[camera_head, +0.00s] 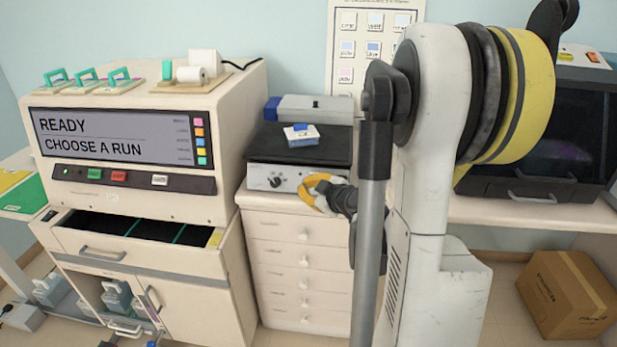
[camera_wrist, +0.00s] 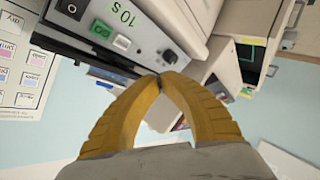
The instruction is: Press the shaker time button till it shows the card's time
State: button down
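The shaker (camera_head: 300,176) stands on a white drawer cabinet, with a dark platform on top and a knob on its pale front. In the wrist view its grey front panel (camera_wrist: 146,40) appears upside down, with a "10 S" readout (camera_wrist: 122,20), a green button (camera_wrist: 101,29) and a dark round knob (camera_wrist: 169,56). My gripper (camera_head: 309,188) is just in front of the panel's right part. In the wrist view its yellow fingertips (camera_wrist: 160,77) meet with nothing between them, close to the knob; contact cannot be told. The wall chart (camera_head: 373,18) is partly hidden by my arm; its writing is too small to read.
A blue-and-white box (camera_head: 301,135) sits on the shaker's platform. Left stands a stainer (camera_head: 130,185) showing "READY CHOOSE A RUN", with an open drawer (camera_head: 135,232) below. A dark-fronted machine (camera_head: 540,140) is right, and a cardboard box (camera_head: 568,297) lies on the floor.

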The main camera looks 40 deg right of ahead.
aim_at(304, 177)
jog(key=shift+w, duration=0.1)
jog(key=w+d+f, duration=0.1)
jog(key=w+d+f+b, duration=0.1)
jog(key=w+d, duration=0.1)
jog(key=w+d+f+b, duration=0.1)
jog(key=d, duration=0.1)
jog(key=shift+w, duration=0.2)
jog(key=shift+w+d+f, duration=0.15)
jog(key=shift+w+d, duration=0.25)
jog(key=shift+d, duration=0.1)
jog(key=shift+d, duration=0.1)
dwell(1.1)
jog(key=shift+w+d+f+b, duration=0.15)
jog(key=shift+w+d+b, duration=0.1)
jog(key=shift+b, duration=0.1)
jog(key=shift+w+d+f, duration=0.1)
jog(key=shift+w+d, duration=0.1)
dwell(0.6)
dwell(0.3)
jog(key=shift+s+a+r, duration=0.25)
jog(key=shift+s+a, duration=0.2)
jog(key=shift+a, duration=0.1)
